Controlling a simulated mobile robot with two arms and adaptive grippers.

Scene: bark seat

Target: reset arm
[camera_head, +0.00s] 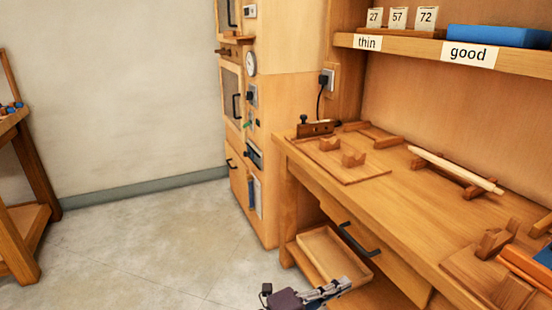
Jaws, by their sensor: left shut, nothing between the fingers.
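My left gripper (341,284) shows at the bottom of the head view, low beside the wooden workbench (400,178). Its fingers are shut with nothing between them. It is in front of and below an open wooden drawer or tray (318,252) under the bench, and I cannot tell whether it touches anything. My right gripper is out of view.
A drawer with a dark handle (358,240) is under the bench top. A pale rod (455,168) lies across wooden supports on the bench. A tall cabinet (285,140) stands behind. The floor (140,250) at left is clear, up to a wooden stand (28,200).

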